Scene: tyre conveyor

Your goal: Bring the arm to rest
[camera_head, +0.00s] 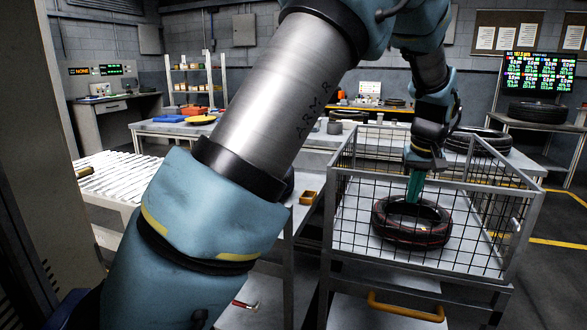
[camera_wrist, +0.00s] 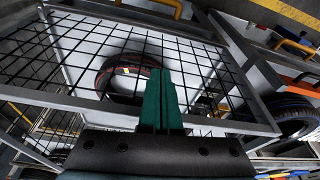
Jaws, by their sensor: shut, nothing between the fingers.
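My arm fills the middle of the head view, with blue-grey covers and a metal link. My gripper (camera_head: 414,186) points down at the back part of the wire-mesh cage (camera_head: 345,218). In the wrist view my gripper (camera_wrist: 161,82) has its two green fingers shut together with nothing between them. A black tyre (camera_head: 412,236) with red marks lies flat inside the cage. In the head view the fingertips overlap the tyre's far rim; whether they touch it I cannot tell. The tyre also shows beyond the fingers in the wrist view (camera_wrist: 104,75).
A roller conveyor (camera_head: 118,176) stands at the left. Another tyre (camera_head: 478,140) lies behind the cage, and one more (camera_head: 538,112) rests below the screen (camera_head: 538,73). An orange handle (camera_head: 405,308) is below the cage. Open floor lies at the right.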

